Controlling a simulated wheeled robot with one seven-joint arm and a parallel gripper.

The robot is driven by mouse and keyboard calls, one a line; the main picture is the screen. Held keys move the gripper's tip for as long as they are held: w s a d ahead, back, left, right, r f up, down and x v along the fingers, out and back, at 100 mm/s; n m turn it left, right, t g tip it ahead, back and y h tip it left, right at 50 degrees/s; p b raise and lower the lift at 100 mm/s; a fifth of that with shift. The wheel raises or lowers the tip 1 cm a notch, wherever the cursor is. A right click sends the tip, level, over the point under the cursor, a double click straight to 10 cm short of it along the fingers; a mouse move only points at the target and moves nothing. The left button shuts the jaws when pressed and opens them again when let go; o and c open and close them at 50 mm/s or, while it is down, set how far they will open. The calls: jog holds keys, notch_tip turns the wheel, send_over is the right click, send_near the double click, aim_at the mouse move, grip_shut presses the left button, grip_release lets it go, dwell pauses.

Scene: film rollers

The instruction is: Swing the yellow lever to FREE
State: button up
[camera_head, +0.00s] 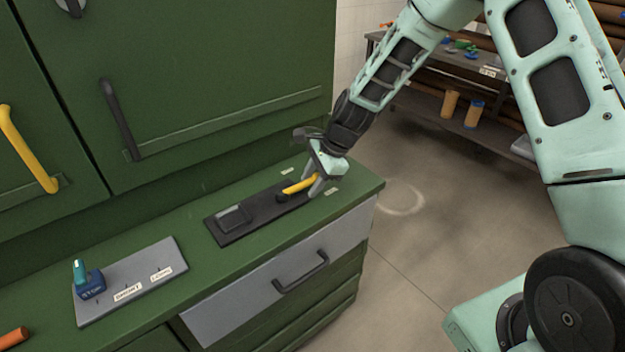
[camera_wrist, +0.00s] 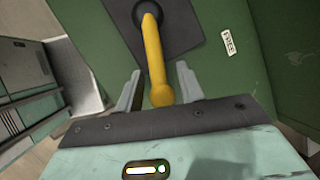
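The yellow lever (camera_head: 298,186) sits on a dark plate (camera_head: 240,222) on the green worktop, its arm pointing right from a black pivot (camera_head: 282,198). In the wrist view the lever (camera_wrist: 155,60) runs from its pivot at the top down between my fingers. My gripper (camera_head: 318,180) is at the lever's free end. In the wrist view my gripper (camera_wrist: 157,80) is open, one finger on each side, with gaps between lever and fingers. A label reading FREE (camera_wrist: 228,42) lies right of the lever there. Two small labels flank the lever in the head view, unreadable.
A green cabinet (camera_head: 200,80) with handles rises behind. A drawer (camera_head: 285,280) is below the worktop. A shelf bench (camera_head: 470,75) stands beyond open floor.

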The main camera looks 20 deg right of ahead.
jog(key=shift+c, duration=0.4)
grip_shut()
